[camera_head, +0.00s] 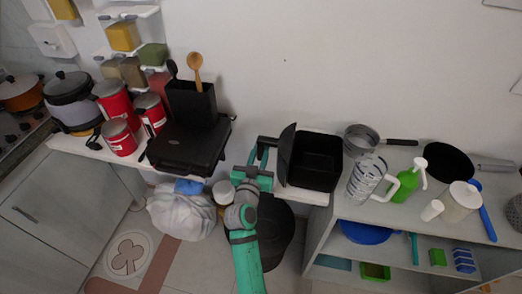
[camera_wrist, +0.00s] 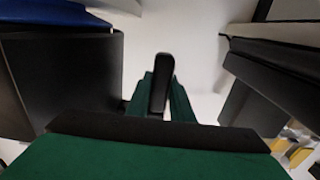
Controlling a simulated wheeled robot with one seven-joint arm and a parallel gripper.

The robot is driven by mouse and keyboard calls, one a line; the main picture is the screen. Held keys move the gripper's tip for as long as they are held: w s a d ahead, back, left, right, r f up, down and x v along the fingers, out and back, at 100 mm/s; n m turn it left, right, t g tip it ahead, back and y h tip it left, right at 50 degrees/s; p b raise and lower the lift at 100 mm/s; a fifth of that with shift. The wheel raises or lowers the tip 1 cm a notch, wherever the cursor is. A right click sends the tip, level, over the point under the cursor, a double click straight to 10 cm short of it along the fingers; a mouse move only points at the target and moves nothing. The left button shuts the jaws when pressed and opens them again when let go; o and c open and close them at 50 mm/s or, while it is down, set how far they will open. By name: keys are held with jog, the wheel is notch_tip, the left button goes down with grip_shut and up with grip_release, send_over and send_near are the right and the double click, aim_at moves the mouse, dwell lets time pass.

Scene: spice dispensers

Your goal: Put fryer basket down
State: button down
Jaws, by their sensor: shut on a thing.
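The fryer basket (camera_head: 315,160) is a black, open-topped square box with a taller front panel (camera_head: 286,150) on its left side. It is upright at the left end of the white counter, and I cannot tell whether its base touches the surface. My green gripper (camera_head: 262,160) is at the left of the basket, at its front panel, and is shut on its handle. In the wrist view, my gripper (camera_wrist: 160,95) has a black handle (camera_wrist: 161,82) between its fingers. The rest of the grip is hidden.
A black grill (camera_head: 188,148) stands left. A black bin (camera_head: 275,232) and white bag (camera_head: 184,212) are below.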

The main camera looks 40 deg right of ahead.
jog(key=c, duration=1.6)
grip_release()
jog(key=shift+f, duration=0.1)
jog(key=shift+o, duration=0.2)
jog(key=shift+a, duration=0.1)
jog(key=v, duration=1.2)
